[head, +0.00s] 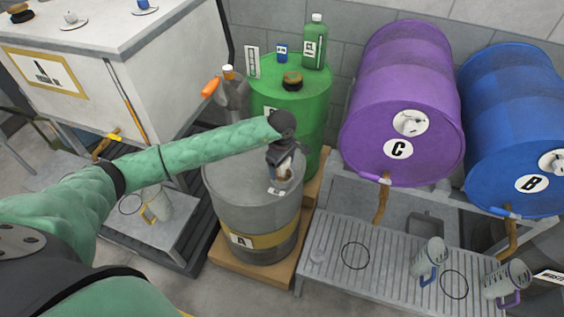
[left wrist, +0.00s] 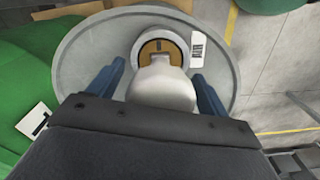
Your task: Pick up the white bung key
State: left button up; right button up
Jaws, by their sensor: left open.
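The white bung key (left wrist: 162,88) shows in the left wrist view as a pale rounded shape between my blue fingers. Beyond it is a round brown bung fitting with a pale ring (left wrist: 160,48) on the grey drum A (left wrist: 88,50). My left gripper (left wrist: 160,75) is open, with one finger on each side of the key and a visible gap at the sides. In the head view, my left gripper (head: 283,172) points down over the top of the grey drum A (head: 225,205) and mostly hides the key. My right gripper is not in view.
A green drum (head: 310,115) with a green bottle (head: 315,42) stands behind the grey drum. A purple drum C (head: 405,90) and a blue drum B (head: 515,120) lie at the right above a grated tray (head: 390,262) with jugs. A white cabinet (head: 90,85) stands at left.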

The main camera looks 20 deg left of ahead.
pick_arm(q)
jog(key=shift+f, duration=0.35)
jog(key=c, duration=1.1)
jog(key=shift+r, duration=0.1)
